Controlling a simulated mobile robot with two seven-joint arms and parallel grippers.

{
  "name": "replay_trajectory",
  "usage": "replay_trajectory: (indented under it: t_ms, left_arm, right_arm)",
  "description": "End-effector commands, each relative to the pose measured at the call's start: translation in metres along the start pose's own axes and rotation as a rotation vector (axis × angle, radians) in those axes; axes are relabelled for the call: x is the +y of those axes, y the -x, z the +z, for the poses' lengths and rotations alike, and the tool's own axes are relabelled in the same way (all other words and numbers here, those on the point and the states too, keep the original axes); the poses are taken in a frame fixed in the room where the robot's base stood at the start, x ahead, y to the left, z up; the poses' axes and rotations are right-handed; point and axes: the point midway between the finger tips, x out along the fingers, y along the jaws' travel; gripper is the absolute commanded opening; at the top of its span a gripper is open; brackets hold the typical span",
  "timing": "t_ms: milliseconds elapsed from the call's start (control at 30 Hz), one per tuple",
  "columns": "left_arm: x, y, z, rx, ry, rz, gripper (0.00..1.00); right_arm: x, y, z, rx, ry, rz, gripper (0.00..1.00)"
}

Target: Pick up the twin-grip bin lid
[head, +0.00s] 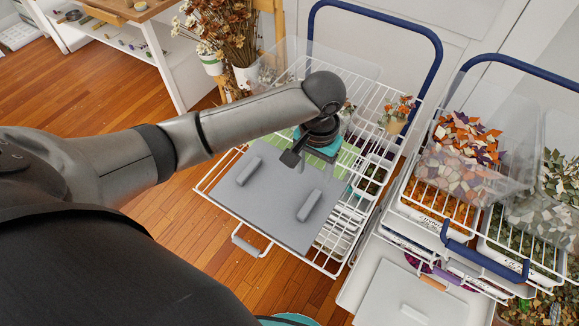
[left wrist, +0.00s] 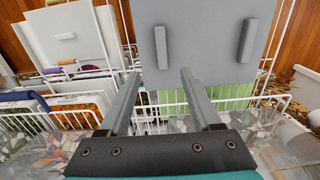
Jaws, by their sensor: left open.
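The twin-grip bin lid is a flat grey panel (head: 275,205) with two raised bar grips, lying on a white wire trolley. Its left grip (head: 248,171) and right grip (head: 309,205) both stand clear. The lid also fills the top middle of the left wrist view (left wrist: 203,45), with both grips showing. My left gripper (head: 293,156) is over the lid's far edge in the head view. In the left wrist view its two fingers (left wrist: 161,74) are apart with nothing between them. I cannot tell its exact height above the lid. My right gripper is not in view.
A paler single-grip lid (head: 385,298) is on the lower right. A second trolley with a blue handle (head: 525,65) holds clear bins of mosaic pieces (head: 465,170). A small flower pot (head: 397,122) stands behind the lid. Open wooden floor (head: 150,205) lies to the left.

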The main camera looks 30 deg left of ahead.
Motion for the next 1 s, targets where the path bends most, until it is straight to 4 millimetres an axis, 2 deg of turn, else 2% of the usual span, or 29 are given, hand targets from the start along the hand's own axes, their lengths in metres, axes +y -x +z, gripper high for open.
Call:
replay_trajectory:
  t_ms: [67,167,300,400,600,833,1000]
  left_arm:
    - [-0.003,-0.002,-0.001,-0.005,0.007,-0.006,0.65]
    - [-0.003,-0.013,-0.001,-0.008,0.01,-0.007,0.65]
    - [-0.003,-0.043,0.0,-0.009,0.01,-0.006,0.65]
    - [-0.003,-0.065,-0.001,-0.007,0.009,-0.007,0.65]
    - [-0.003,-0.094,-0.001,-0.004,0.009,-0.005,0.65]
    - [-0.003,-0.11,-0.002,-0.004,0.007,-0.006,0.65]
    - [-0.003,-0.137,-0.003,-0.004,0.008,-0.006,0.65]
  right_arm:
    - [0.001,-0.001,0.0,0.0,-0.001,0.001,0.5]
    - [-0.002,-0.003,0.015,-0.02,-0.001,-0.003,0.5]
    - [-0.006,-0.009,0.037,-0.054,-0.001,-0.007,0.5]
    - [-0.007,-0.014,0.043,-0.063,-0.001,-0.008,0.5]
    - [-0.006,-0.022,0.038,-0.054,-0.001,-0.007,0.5]
    - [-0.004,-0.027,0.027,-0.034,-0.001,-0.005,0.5]
    - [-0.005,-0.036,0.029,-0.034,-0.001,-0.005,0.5]
